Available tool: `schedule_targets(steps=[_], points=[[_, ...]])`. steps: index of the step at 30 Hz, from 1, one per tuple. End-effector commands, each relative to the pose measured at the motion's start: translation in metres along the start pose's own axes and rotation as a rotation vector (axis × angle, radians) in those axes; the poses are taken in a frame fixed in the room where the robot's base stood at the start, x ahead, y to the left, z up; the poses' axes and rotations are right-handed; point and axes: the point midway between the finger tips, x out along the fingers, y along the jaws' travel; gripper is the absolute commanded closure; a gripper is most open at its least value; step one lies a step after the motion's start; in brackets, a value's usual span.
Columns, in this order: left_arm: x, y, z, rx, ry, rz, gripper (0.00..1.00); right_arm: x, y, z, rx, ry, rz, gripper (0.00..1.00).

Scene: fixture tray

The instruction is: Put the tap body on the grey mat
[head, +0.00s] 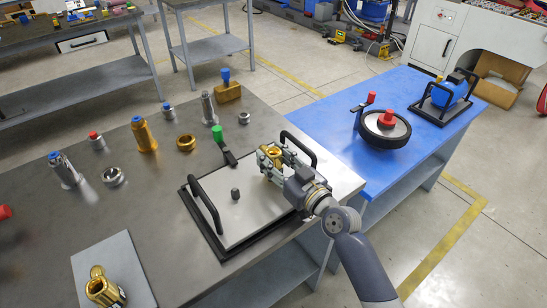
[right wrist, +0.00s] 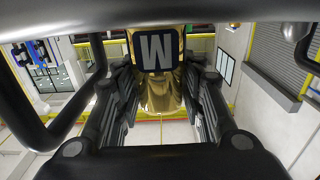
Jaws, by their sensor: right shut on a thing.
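My right gripper (head: 280,172) is shut on a brass tap body (head: 268,155), above the far right corner of the fixture tray. In the right wrist view the gripper's fingers (right wrist: 162,100) flank the brass body (right wrist: 160,97), whose dark plate bears a pale letter. I cannot tell whether the body touches the tray. The grey mat (head: 100,257) lies at the near left of the dark table. Another brass piece (head: 103,290), similar in look, stands on the mat's near part. My left gripper is not in view.
The fixture tray (head: 222,222) has black handles and a dark peg (head: 235,194). Several valves and rings stand behind and left of it, including a green-topped one (head: 218,135). A blue table (head: 385,178) with a black wheel (head: 384,130) adjoins on the right.

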Motion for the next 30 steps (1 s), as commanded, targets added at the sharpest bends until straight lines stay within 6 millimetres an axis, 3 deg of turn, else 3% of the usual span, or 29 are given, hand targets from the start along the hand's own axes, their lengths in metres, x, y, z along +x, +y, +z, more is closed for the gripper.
schedule_targets(steps=[6,7,9,10,24,30], points=[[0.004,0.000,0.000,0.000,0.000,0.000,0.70,0.000,0.000,0.001,0.000,0.006,0.000,1.00],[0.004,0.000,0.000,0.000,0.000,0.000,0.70,0.000,-0.001,0.004,0.001,0.000,-0.001,0.61],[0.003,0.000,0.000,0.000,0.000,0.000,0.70,0.000,-0.001,0.003,0.001,0.000,-0.001,0.45],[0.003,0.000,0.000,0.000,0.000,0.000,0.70,0.000,-0.001,0.003,0.001,0.000,-0.001,0.43],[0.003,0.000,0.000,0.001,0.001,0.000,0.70,-0.001,-0.001,0.004,0.004,-0.001,-0.001,0.43],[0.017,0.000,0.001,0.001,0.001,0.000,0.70,-0.039,-0.003,0.013,-0.002,-0.003,-0.002,0.43]])
